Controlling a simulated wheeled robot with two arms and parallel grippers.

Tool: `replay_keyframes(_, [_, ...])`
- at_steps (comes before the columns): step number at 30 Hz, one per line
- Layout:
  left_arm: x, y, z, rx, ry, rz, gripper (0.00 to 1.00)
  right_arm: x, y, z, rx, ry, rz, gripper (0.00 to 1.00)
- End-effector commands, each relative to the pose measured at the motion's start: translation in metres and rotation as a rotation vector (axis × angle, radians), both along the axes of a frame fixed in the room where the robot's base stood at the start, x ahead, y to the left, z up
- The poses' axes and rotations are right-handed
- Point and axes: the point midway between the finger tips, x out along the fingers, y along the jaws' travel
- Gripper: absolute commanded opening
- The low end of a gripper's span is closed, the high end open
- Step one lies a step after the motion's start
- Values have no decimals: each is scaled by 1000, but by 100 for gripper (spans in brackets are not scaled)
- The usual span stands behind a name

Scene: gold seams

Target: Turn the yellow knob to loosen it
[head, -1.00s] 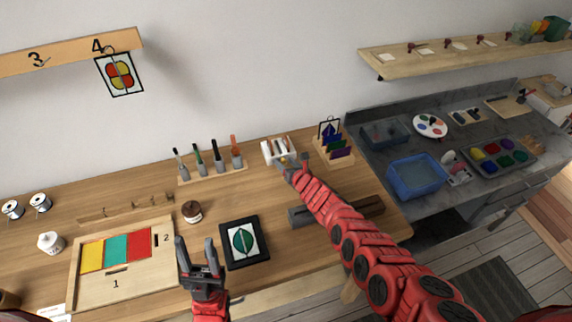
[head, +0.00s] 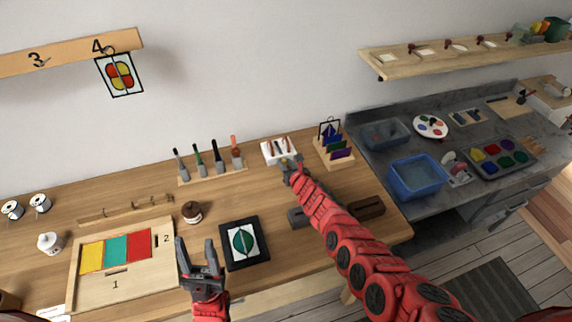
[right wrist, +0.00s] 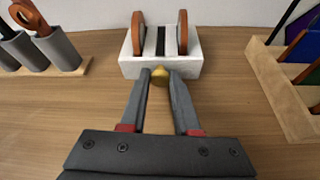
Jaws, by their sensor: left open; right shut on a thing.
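The yellow knob (right wrist: 159,71) shows in the right wrist view, on the front face of a white block (right wrist: 187,66). The block holds two upright brown-rimmed discs with a dark strip between them. My right gripper (right wrist: 160,76) is shut on the knob, one fingertip on each side of it. In the head view the white block (head: 270,154) stands at the back of the bench, and my right gripper (head: 287,164) is at its front. The knob is mostly hidden there. My left gripper (head: 197,250) is open and empty above the front of the bench.
A rack of upright tools (head: 210,169) stands left of the block. A wooden rack with coloured glass pieces (head: 330,158) stands close on its right. A framed leaf panel (head: 244,243) and a board with coloured panes (head: 117,285) lie toward the front.

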Motion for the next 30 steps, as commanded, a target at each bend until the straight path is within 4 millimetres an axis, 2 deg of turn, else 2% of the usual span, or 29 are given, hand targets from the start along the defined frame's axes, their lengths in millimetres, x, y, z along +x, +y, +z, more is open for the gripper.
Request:
replay_keyframes(15, [0,0,-19,0,0,0,50,-1,4,-2,-368,-119,-1,0])
replay_keyframes(30, [0,0,-28,0,0,0,50,-2,5,-3,-516,-164,0,0])
